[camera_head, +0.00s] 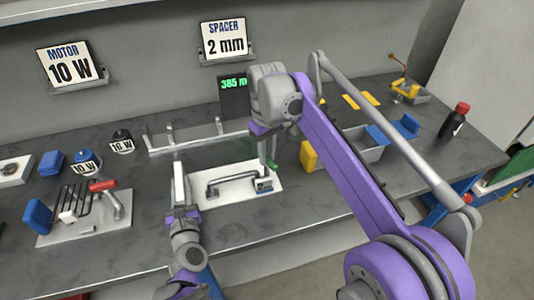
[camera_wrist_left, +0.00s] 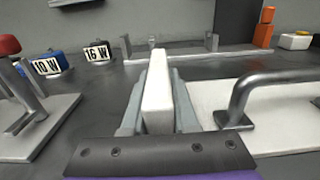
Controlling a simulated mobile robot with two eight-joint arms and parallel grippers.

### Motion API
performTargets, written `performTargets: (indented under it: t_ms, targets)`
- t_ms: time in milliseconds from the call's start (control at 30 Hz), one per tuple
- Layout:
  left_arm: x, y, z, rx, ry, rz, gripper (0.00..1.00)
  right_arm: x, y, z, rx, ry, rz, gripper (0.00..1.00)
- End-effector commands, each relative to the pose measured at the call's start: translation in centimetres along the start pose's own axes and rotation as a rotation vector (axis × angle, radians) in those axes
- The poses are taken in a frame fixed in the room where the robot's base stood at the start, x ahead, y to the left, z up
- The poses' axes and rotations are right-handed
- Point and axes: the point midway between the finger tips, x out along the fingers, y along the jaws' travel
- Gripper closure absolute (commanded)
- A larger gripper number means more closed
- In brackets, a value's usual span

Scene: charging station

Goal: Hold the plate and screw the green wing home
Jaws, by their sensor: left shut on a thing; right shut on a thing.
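The white plate (camera_head: 238,196) lies on the dark bench with a grey bar handle (camera_head: 228,181) on it. It also shows at the right of the left wrist view (camera_wrist_left: 285,135). My left gripper (camera_head: 180,183) is shut on a narrow white upright block (camera_wrist_left: 157,92) at the plate's left side; I cannot tell whether the block belongs to the plate. My right gripper (camera_head: 268,137) points down over the plate's right part, shut on the green wing (camera_head: 271,157). A small grey block (camera_head: 264,184) sits on the plate below it. Any contact between wing and block is unclear.
A metal rail fixture (camera_head: 198,138) stands behind the plate, beside a dark display (camera_head: 235,92) with green digits. A tool plate (camera_head: 90,225) with a red handle is at left. A yellow block (camera_head: 308,156) and grey tray (camera_head: 368,148) are at right.

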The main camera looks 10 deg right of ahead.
Motion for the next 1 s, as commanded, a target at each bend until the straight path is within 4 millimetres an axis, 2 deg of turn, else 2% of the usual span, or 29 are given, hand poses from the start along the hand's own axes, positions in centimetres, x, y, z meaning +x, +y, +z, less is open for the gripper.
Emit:
performTargets:
  t_ms: [1000]
  targets:
    - [-0.02, -0.01, -0.01, 0.0, 0.0, -0.001, 1.0, -0.01, 0.02, -0.01, 0.966, 0.001, 0.0, 1.0]
